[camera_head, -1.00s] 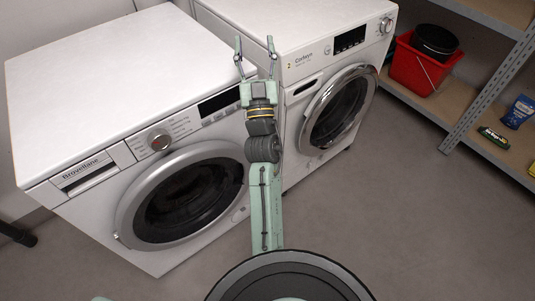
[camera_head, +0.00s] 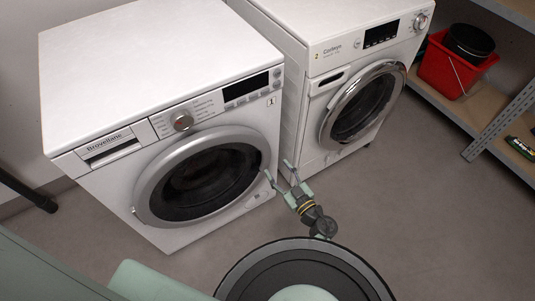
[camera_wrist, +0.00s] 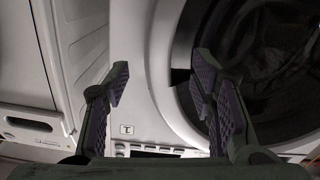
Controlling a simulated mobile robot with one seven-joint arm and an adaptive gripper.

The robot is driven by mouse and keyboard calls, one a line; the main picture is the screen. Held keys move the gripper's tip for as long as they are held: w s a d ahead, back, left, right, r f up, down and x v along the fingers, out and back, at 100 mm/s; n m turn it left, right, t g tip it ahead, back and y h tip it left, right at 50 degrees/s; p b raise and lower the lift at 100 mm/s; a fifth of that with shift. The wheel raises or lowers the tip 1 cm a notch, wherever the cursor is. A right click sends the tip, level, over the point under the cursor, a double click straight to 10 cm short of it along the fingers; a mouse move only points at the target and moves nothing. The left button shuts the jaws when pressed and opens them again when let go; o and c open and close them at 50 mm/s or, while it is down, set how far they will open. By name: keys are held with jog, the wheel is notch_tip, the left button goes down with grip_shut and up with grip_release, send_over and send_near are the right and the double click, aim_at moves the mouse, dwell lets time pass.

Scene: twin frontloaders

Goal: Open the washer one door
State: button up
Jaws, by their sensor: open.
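Washer one is the left white machine (camera_head: 95,185), marked with a small "1" label. Its round door (camera_head: 150,185) has a silver ring and dark glass and looks shut; it also shows in the wrist view (camera_wrist: 160,40). A dark notch (camera_wrist: 180,76) shows at the door's edge, between my fingers in that picture. My gripper (camera_head: 279,170) is open and empty, in front of the machine's front near the door's right edge. In the wrist view my gripper (camera_wrist: 162,72) has its fingers spread, one over the white front panel and one over the ring and glass. I cannot tell whether they touch.
A second white frontloader (camera_head: 312,105) stands to the right, its chrome-ringed door (camera_head: 335,112) shut. A grey shelf (camera_head: 480,140) at the right holds a red bucket (camera_head: 445,72). The floor (camera_head: 420,220) in front is clear.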

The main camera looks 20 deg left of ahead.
aim_at(268, 155)
jog(key=x, duration=0.8)
grip_shut()
dwell(0.5)
